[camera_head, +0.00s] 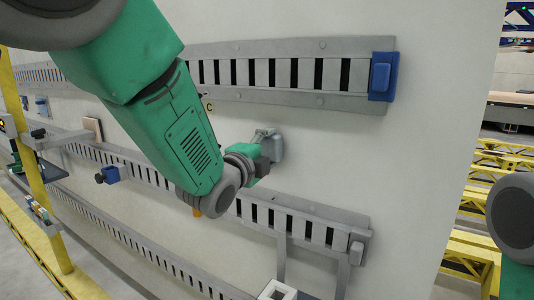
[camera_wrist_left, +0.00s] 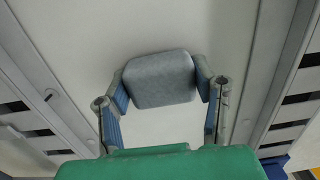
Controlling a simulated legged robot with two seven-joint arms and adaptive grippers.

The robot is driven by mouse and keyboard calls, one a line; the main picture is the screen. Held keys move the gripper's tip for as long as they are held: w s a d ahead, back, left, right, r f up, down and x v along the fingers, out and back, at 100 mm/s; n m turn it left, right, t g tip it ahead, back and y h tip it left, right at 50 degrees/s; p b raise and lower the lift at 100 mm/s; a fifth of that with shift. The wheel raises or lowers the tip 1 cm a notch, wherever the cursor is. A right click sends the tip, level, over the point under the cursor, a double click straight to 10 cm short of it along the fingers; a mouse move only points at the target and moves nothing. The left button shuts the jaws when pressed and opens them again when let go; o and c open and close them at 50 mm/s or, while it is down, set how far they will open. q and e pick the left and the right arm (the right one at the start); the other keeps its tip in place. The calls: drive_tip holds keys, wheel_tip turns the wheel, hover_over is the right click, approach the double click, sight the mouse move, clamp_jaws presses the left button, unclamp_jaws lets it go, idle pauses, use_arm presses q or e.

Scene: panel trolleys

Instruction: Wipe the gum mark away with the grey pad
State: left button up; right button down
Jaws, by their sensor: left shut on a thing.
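The grey pad (camera_head: 278,148) is a rounded block, held up at the pale upright panel (camera_head: 420,150) between two slotted rails. My left gripper (camera_head: 266,146) is shut on it. In the left wrist view the pad (camera_wrist_left: 158,82) sits between the two blue-lined fingers of the left gripper (camera_wrist_left: 162,92), its broad face seen against the panel. I cannot tell whether the pad touches the panel. No gum mark shows in either view; the pad, gripper or arm may cover it. My right gripper is out of view.
The upper slotted rail (camera_head: 300,72) ends in a blue block (camera_head: 382,76). The lower slotted rail (camera_head: 310,229) passes beneath the gripper. A blue clamp (camera_head: 109,175) sits on it at left. A yellow post (camera_head: 40,170) stands at far left. The panel right of the pad is bare.

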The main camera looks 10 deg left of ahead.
use_arm(q)
drive_tip(key=shift+s+d+f+m+h, duration=0.2)
drive_tip(key=shift+d+m+h, duration=0.15)
drive_tip(key=shift+d, duration=0.2)
drive_tip(key=shift+s+d+f+m+h, duration=0.1)
drive_tip(key=shift+d+f+m+h, duration=0.2)
drive_tip(key=shift+d, duration=0.2)
drive_tip(key=shift+w+a+f+g, duration=0.15)
drive_tip(key=shift+w+a+g, duration=0.2)
drive_tip(key=shift+a, duration=0.4)
drive_tip(key=shift+y, duration=0.25)
drive_tip(key=a, duration=0.1)
drive_tip(key=w+a, duration=0.1)
drive_tip(key=a, duration=0.2)
drive_tip(key=shift+w+a+b, duration=0.35)
drive_tip(key=shift+w, duration=0.05)
drive_tip(key=b+v, duration=0.1)
drive_tip(key=v, duration=0.5)
drive_tip(key=shift+s, duration=0.15)
